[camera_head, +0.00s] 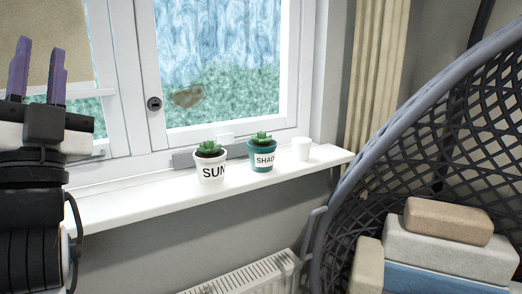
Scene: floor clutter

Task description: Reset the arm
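My gripper (40,47) is at the left edge of the view, raised in front of the window. Its two purple fingers point up and stand apart, with nothing visible between them, so it looks open and empty. My dark arm hangs below it along the left edge, and its lower part runs out of the picture. The gripper is well to the left of the pots on the sill and touches nothing that I can see.
A white windowsill (118,203) holds a white "SUN" pot (209,170), a teal pot (262,159) and a small white cup (301,149). A radiator (245,279) is below.

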